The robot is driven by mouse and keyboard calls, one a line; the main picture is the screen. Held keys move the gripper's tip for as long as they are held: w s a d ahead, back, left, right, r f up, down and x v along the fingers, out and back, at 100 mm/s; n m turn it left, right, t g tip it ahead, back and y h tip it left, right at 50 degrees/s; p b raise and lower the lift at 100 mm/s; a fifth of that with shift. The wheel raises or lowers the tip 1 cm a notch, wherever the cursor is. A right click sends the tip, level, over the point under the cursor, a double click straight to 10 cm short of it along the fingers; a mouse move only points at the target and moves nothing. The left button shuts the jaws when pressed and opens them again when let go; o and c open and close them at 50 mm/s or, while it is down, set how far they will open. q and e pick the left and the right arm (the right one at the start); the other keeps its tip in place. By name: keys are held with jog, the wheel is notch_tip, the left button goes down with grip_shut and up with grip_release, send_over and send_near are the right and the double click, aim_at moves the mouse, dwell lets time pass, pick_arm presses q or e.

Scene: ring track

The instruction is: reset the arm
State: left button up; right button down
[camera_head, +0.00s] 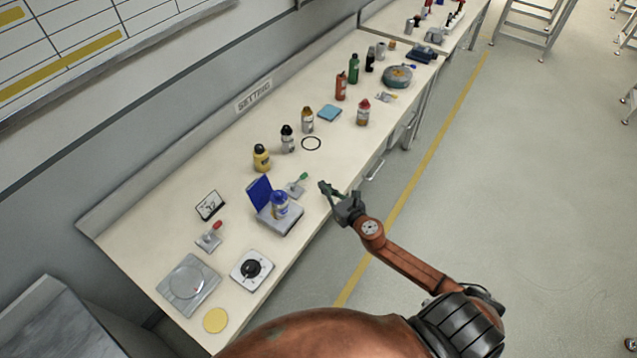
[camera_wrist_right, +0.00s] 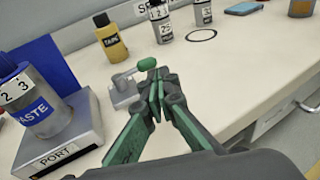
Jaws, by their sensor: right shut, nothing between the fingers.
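My right gripper (camera_head: 328,188) is over the front edge of the long bench (camera_head: 160,228) in the head view, its arm coming in from the lower right. In the right wrist view the green fingers (camera_wrist_right: 156,88) are closed together with nothing between them. Their tips appear close to a small lever with a green knob (camera_wrist_right: 147,64); whether they touch it I cannot tell. The lever also shows in the head view (camera_head: 297,185). My left gripper is not in view.
A jar labelled PASTE (camera_wrist_right: 40,105) stands on a grey platform marked PORT (camera_wrist_right: 68,148), beside a blue panel (camera_head: 260,193). A yellow TAPE bottle (camera_wrist_right: 111,40), several other bottles and a black ring (camera_head: 311,143) are farther along. The floor (camera_head: 500,180) to the right is clear.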

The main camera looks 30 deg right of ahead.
jog(key=s+d+r, duration=0.1)
jog(key=s, duration=0.6)
jog(key=shift+d+b, duration=0.3)
jog(key=shift+s+r, duration=0.1)
jog(key=s+d+f+m+g+h, duration=0.15)
jog(key=d+f+m, duration=0.3)
jog(key=f, duration=0.45)
jog(key=s+d+f+m+g+h, duration=0.1)
jog(key=s+d+f+m+g, duration=0.15)
jog(key=f+m, duration=0.45)
jog(key=s+d+f+m+g, duration=0.15)
jog(key=s+f+m, duration=0.25)
jog(key=s+f, duration=0.5)
jog(key=s+f+m+g, duration=0.3)
jog(key=s+f+m, duration=0.15)
jog(key=f, duration=0.95)
jog(key=s+a+f+m+g, duration=0.2)
jog(key=s+a+f+m, duration=0.3)
jog(key=s, duration=0.6)
jog(key=s+a+f+m+g+y, duration=0.1)
jog(key=s+a+f+m, duration=0.3)
jog(key=s+f, duration=0.4)
jog(key=s+a+f+m+g+y, duration=0.1)
jog(key=s+a+f+m+g, duration=0.2)
jog(key=s, duration=1.1)
jog(key=a+f+m, duration=0.2)
jog(key=a+f, duration=0.1)
jog(key=a, duration=0.1)
jog(key=shift+f+m, duration=0.2)
jog(key=shift+m, duration=0.1)
